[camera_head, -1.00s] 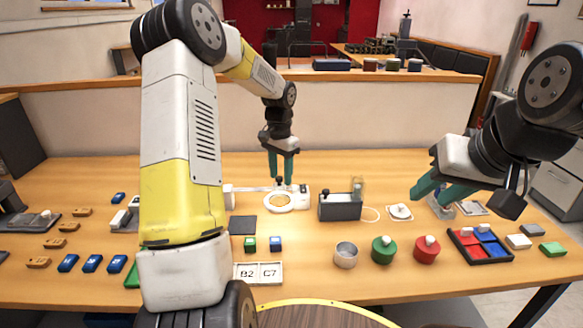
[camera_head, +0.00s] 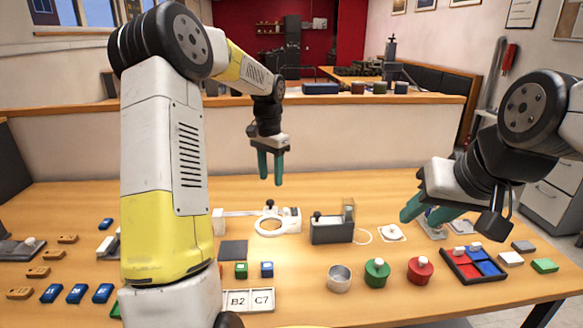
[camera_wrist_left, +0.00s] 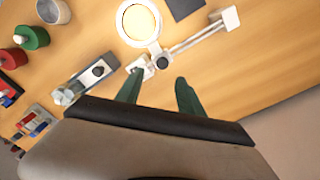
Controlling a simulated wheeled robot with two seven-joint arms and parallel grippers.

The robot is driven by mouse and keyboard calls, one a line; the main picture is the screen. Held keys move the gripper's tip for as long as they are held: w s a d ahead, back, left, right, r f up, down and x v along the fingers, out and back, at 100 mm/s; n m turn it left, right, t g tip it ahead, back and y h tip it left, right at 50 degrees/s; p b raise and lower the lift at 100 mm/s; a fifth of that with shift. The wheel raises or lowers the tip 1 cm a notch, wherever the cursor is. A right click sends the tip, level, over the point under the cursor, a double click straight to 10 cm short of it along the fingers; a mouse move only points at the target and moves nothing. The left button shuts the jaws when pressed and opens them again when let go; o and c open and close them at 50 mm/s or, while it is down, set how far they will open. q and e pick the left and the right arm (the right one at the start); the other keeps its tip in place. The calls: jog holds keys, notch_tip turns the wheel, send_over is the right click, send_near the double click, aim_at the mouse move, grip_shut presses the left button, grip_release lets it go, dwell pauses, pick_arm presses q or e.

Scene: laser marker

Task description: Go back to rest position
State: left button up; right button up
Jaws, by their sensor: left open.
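My left gripper (camera_head: 270,168) is open and empty, with green fingers pointing down in the air behind the white ring magnifier (camera_head: 271,226). In the left wrist view, its two fingers (camera_wrist_left: 160,92) are apart with nothing between them, and the magnifier (camera_wrist_left: 140,22) shows beyond the fingertips. My right gripper (camera_head: 424,212) is at the right, with green fingers low over the table (camera_head: 330,190) near a small metallic item (camera_head: 432,229). Whether its fingers hold anything is unclear.
A dark grey box device (camera_head: 331,231), a metal cup (camera_head: 339,278), a green container (camera_head: 376,273), a red container (camera_head: 420,270) and a red-and-blue tray (camera_head: 473,265) stand right of centre. A B2/C7 plate (camera_head: 249,300) lies in front. The back of the table is mostly clear.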

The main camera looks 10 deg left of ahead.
pick_arm(q)
jog(key=s+d+r+n+t, duration=0.2)
jog(key=s+d+r+t, duration=0.1)
jog(key=s+r, duration=0.85)
jog(key=s+d+f+n+t+h, duration=0.1)
jog(key=s+n+t+h, duration=0.1)
jog(key=s, duration=1.5)
jog(key=shift+s+d+n+t, duration=0.25)
jog(key=shift+d+n+t, duration=0.15)
jog(key=shift+n+t, duration=0.25)
